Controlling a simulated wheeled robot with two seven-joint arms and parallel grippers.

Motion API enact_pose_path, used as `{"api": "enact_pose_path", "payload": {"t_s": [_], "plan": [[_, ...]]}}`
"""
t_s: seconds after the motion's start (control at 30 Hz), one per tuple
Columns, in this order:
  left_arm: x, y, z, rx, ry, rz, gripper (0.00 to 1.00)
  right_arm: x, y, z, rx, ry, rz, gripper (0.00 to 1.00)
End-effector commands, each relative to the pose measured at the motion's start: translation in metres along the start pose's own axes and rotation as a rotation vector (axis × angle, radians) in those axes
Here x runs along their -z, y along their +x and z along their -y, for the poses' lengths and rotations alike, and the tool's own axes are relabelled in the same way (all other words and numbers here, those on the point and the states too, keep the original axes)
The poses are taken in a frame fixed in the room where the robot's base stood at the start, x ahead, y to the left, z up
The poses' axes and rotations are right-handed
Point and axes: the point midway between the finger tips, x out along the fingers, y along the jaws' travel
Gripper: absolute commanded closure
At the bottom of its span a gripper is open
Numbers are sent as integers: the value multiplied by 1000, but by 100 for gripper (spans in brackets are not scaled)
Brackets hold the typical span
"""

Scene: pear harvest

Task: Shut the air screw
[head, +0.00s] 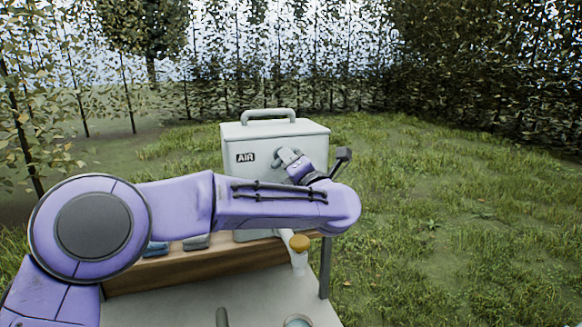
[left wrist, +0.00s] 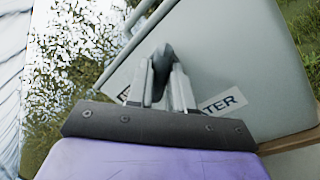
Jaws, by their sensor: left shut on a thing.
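A pale grey box (head: 310,140) with a top handle and an AIR label (head: 245,157) stands behind my left arm. My left gripper (head: 284,155) is at its front face, right of that label, and is shut on a small piece. In the left wrist view the fingers (left wrist: 160,85) close around a dark grey knob (left wrist: 165,58), apparently the air screw. Letters ending in TER (left wrist: 224,103) show behind the fingers on the box. My arm hides the lower front of the box. My right gripper is out of view.
A wooden ledge (head: 200,266) runs below the box, above a pale work surface (head: 180,305). A round cup-like thing (head: 297,321) is at the bottom edge. Grass (head: 450,220) and trees surround it.

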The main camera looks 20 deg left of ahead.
Motion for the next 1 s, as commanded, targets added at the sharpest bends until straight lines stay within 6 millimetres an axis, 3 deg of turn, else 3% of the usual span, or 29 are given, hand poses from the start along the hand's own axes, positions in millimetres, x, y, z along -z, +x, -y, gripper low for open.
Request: {"api": "enact_pose_path", "payload": {"t_s": [0.5,1.0], "plan": [[2,2,-2,-4,422,82,100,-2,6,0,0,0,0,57],[2,2,-3,-7,586,114,100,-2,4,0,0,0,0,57]]}}
